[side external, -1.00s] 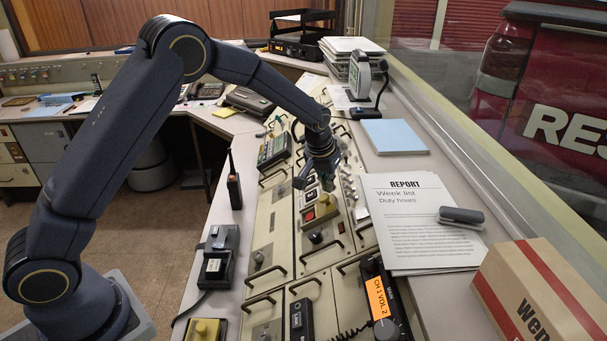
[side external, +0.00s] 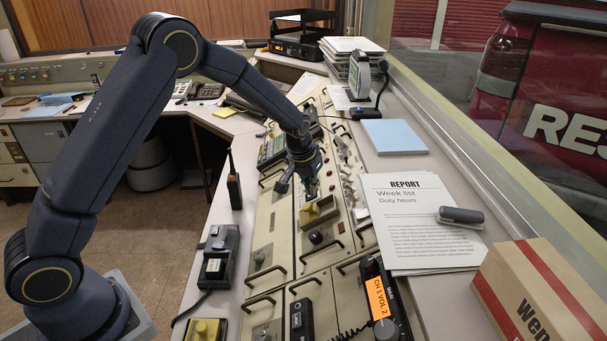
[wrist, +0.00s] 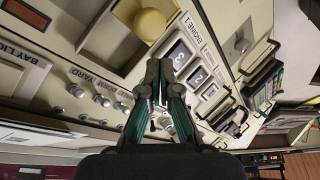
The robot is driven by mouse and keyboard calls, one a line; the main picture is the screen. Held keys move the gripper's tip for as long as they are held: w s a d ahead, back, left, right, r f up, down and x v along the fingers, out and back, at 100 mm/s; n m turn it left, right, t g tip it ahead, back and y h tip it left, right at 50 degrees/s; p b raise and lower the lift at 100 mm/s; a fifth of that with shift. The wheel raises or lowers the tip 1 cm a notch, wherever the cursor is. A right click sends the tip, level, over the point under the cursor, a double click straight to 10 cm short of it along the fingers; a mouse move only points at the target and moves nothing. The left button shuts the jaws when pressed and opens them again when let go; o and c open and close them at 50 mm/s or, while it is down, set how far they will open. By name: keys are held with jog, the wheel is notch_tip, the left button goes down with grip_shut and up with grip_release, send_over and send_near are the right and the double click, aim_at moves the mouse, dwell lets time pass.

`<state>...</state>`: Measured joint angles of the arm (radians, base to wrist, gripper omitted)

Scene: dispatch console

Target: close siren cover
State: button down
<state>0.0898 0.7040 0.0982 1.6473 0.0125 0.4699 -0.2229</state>
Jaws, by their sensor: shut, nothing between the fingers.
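The siren cover (side external: 319,214) is a small yellow piece on the console panel, just below my gripper (side external: 313,193) in the side view. No red button shows there now; the yellow surface seems to lie over that spot, but whether it sits fully flat is too small to tell. In the wrist view a rounded yellow part (wrist: 150,23) in a tan surround shows at the top, just beyond the fingertips. My gripper (wrist: 160,70) is shut and empty, its fingertips together above the panel. Contact with the cover cannot be made out.
Bar handles (side external: 265,300) stand up from the panel. Papers (side external: 420,215) lie to the right.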

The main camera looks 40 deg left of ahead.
jog(key=shift+w+a+r, duration=0.2)
jog(key=shift+w+r, duration=0.45)
jog(key=shift+w, duration=0.35)
jog(key=s+r+t, duration=0.1)
jog(key=s+r, duration=0.2)
jog(key=r, duration=0.6)
jog(key=s+r+t, duration=0.1)
jog(key=s+r, duration=0.1)
jog(key=r, duration=0.7)
jog(key=s+r+t, duration=0.1)
jog(key=s+r, duration=0.8)
jog(key=s, duration=0.3)
jog(key=s+f+m, duration=0.1)
jog(key=s+f, duration=0.3)
jog(key=s, duration=0.5)
jog(key=s+f+m+g, duration=0.1)
jog(key=s+f, duration=0.3)
jog(key=s, duration=0.5)
jog(key=shift+d+h, duration=0.4)
